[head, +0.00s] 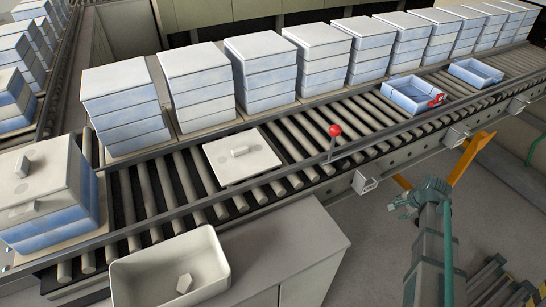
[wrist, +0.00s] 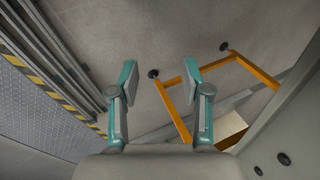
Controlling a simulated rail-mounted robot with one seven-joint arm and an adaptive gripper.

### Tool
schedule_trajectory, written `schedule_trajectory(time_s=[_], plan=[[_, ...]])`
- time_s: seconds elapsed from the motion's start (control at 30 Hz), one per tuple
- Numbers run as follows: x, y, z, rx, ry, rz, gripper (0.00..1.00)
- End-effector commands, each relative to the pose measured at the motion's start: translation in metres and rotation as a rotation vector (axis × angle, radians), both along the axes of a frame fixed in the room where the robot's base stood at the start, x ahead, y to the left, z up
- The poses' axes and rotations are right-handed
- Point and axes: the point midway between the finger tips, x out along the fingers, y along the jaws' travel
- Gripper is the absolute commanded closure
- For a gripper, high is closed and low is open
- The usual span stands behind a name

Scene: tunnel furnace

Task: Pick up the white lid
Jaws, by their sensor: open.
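Another whitish lid with a similar handle (head: 37,175) tops a blue box stack at the left. My gripper (wrist: 158,82) shows in the wrist view with its two teal fingers spread wide and nothing between them. It points at the floor, and neither lid is in the wrist view. In the head view my arm is at the lower right, well apart from the lid on the rollers.
Several stacks of blue boxes with white tops (head: 198,80) line the conveyor's far side. Two open blue trays (head: 475,72) sit farther right, one with a red item. A red-knobbed lever (head: 335,130) stands at the near rail. A white bin (head: 170,270) stands in front. An orange frame (wrist: 182,125) is below my gripper.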

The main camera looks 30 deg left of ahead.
Motion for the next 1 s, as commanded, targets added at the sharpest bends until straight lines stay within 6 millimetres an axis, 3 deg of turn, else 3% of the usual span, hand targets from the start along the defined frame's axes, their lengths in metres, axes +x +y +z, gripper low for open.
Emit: schedule_trajectory(time_s=[0.03, 0.2, 0.5, 0.63, 0.73, 1.0], plan=[[0.023, 0.004, 0.021, 0.019, -0.039, -0.028, 0.52], [0.074, 0.016, 0.099, 0.1, -0.143, -0.128, 0.52], [0.123, 0.047, 0.219, 0.228, -0.256, -0.234, 0.52], [0.132, 0.076, 0.265, 0.274, -0.272, -0.25, 0.52], [0.129, 0.118, 0.297, 0.297, -0.25, -0.238, 0.52], [0.088, 0.235, 0.315, 0.251, -0.109, -0.145, 0.52]])
